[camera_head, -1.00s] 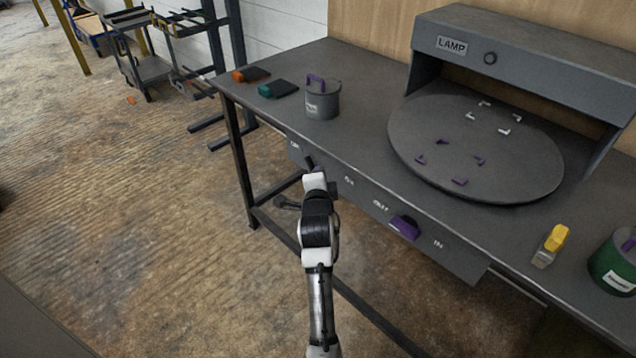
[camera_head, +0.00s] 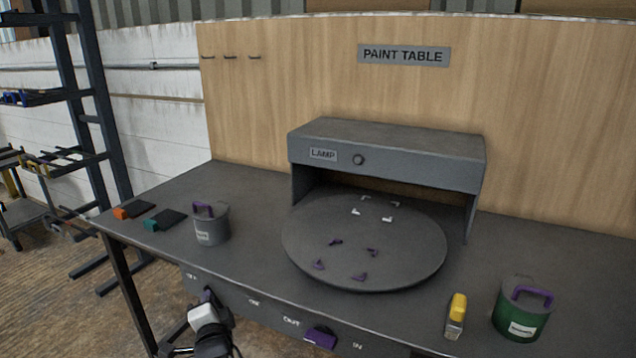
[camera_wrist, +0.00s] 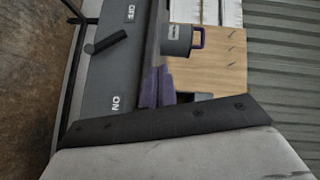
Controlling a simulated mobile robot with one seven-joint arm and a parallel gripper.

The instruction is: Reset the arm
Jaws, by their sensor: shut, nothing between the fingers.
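My gripper (camera_head: 207,296) is low in the head view, in front of the table's front panel near the OFF and ON labels. In the wrist view its purple fingers (camera_wrist: 157,87) are together with nothing between them. A black lever (camera_wrist: 108,42) stands out from the panel between OFF and ON, apart from the fingers. Most of my arm is cut off by the bottom of the head view.
The paint table (camera_head: 120,222) carries a round turntable (camera_head: 330,215) under a lamp housing (camera_head: 400,155). A grey pot (camera_head: 212,229), a green pot (camera_head: 520,312) and a yellow-topped item (camera_head: 456,312) stand near the front. A purple handle (camera_head: 320,337) sits between OUT and IN.

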